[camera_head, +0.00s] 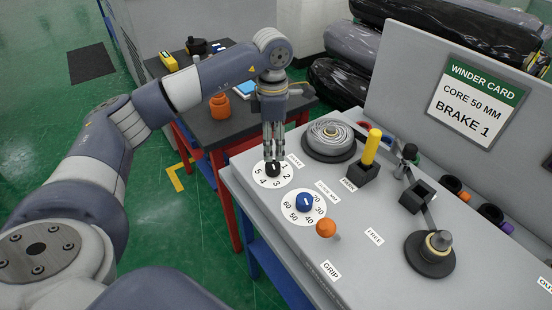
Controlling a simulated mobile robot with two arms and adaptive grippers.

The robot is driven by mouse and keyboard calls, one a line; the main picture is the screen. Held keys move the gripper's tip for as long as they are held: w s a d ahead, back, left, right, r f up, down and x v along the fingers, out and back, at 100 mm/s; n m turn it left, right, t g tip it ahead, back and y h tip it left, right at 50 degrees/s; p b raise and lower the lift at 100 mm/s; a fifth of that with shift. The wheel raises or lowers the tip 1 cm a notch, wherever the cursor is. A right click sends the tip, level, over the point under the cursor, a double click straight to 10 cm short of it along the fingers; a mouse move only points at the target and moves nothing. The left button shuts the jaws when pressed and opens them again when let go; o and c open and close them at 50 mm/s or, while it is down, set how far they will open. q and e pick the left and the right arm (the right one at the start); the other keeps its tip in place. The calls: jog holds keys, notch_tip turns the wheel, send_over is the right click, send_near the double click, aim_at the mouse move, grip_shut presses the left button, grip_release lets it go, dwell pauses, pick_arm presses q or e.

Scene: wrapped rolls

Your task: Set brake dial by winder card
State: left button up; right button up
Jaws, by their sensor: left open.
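The winder card (473,102) on the upright grey panel reads "CORE 50 MM" and "BRAKE 1". The brake dial (259,181) is a white disc numbered 1 to 5 with a small black knob (272,170) at its middle. My left gripper (273,158) points straight down over this knob, its fingertips at or just above it. It is open; I cannot tell whether the fingers touch the knob. The fingers hide the upper part of the dial, and the knob's pointer is not readable. My right gripper is not in view.
Close beside the brake dial is the core dial (289,215) with a blue knob (304,202). An orange ball knob (326,228), a yellow handle (372,146), a grey roll (329,138) and a spindle (430,254) stand on the bench (350,275). A dark side table (205,128) lies behind.

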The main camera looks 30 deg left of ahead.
aim_at(273, 164)
pick_arm(q)
jog(key=f, duration=0.3)
jog(key=f+p, duration=0.1)
jog(key=f, duration=0.1)
jog(key=shift+s, duration=0.25)
jog(key=f, duration=0.2)
jog(key=shift+w+f, duration=0.2)
jog(key=shift+f, duration=0.2)
jog(key=shift+c, duration=0.5)
jog(key=c, duration=0.9)
jog(key=shift+c, duration=0.3)
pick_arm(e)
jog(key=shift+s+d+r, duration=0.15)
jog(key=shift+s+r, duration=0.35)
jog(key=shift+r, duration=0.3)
